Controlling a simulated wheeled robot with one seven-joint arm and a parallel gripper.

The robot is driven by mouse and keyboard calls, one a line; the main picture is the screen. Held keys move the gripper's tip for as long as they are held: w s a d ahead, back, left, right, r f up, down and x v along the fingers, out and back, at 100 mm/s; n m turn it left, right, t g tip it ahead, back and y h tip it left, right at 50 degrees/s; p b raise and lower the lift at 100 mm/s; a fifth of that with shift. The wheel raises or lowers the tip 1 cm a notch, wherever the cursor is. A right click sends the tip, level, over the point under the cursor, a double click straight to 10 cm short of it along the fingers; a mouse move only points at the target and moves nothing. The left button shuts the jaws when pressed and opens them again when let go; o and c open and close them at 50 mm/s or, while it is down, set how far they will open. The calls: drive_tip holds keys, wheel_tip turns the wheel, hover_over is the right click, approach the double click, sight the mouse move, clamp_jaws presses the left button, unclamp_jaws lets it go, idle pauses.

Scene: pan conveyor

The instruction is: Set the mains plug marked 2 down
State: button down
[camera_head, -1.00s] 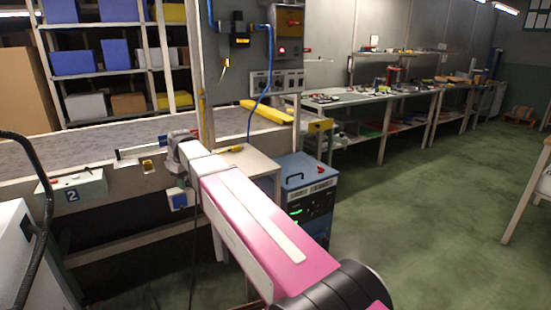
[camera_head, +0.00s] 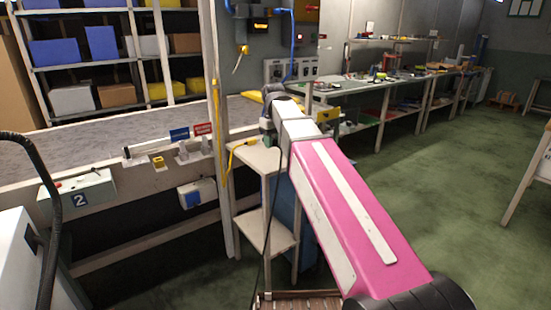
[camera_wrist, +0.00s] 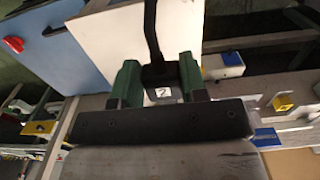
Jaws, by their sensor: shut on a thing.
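The mains plug (camera_wrist: 158,82) is a dark block with a white tag marked 2, seen in the wrist view between the green fingers of my gripper (camera_wrist: 160,80). The fingers are shut on it. Its black cable runs up the picture over the pale top of a small table (camera_wrist: 112,40). In the head view my gripper (camera_head: 267,133) is at the small table (camera_head: 250,157), over its back part. The plug itself cannot be made out there. I cannot tell whether the plug touches the table top.
A blue cabinet (camera_head: 311,238) stands beside the small table, partly behind my arm. A conveyor (camera_head: 90,143) runs along the left, with a box marked 2 (camera_head: 88,187) and a white-and-blue socket box (camera_head: 197,193) on its side.

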sight(273, 166)
drive_tip(key=shift+f, duration=4.05)
drive_tip(key=shift+f, duration=0.15)
drive_tip(key=c, duration=0.7)
unclamp_jaws()
drive_tip(key=shift+o, duration=0.2)
wheel_tip(273, 166, up, 12)
drive_tip(key=shift+r, duration=0.2)
